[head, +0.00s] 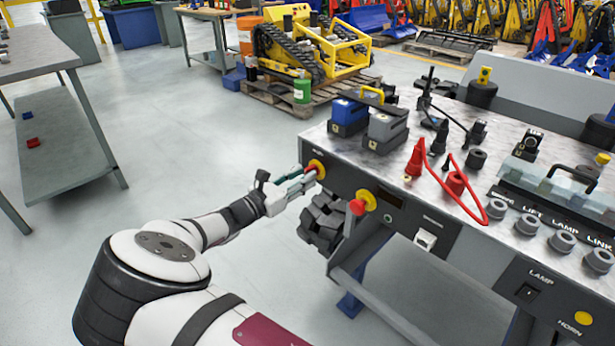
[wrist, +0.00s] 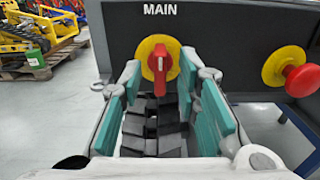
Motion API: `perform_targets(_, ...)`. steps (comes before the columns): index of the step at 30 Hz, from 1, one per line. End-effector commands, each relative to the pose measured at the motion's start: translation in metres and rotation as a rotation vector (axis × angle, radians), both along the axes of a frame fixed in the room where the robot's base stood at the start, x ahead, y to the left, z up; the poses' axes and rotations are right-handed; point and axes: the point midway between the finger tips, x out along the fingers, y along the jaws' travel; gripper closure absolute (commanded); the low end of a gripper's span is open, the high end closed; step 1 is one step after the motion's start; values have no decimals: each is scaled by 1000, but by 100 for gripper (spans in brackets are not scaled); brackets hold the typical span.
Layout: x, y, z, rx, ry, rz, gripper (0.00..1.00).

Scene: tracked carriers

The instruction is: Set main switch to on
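The main switch is a red rotary handle (wrist: 159,80) on a round yellow plate (wrist: 150,47), under the word MAIN on the dark front panel (wrist: 225,35). In the wrist view the handle stands upright. In the head view the main switch (head: 316,167) is at the left end of the bench front, partly covered by my fingers. My gripper (wrist: 161,97) is open, with its teal-padded fingers on either side of the handle. I cannot tell whether the pads touch it. In the head view my gripper (head: 312,178) reaches the panel from the left.
A red mushroom button (wrist: 301,80) on a yellow base sits right of the switch; it also shows in the head view (head: 357,207). Black tracks (head: 322,222) hang below the panel. Battery blocks (head: 386,128) and cables stand on the bench top. The floor to the left is clear.

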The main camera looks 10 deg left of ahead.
Motion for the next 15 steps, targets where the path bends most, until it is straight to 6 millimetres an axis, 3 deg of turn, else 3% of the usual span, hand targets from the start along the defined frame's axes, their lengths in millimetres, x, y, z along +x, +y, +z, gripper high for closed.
perform_targets(6,17,-13,-1,0,0,-1,70)
perform_targets(15,19,-15,0,0,0,0,70)
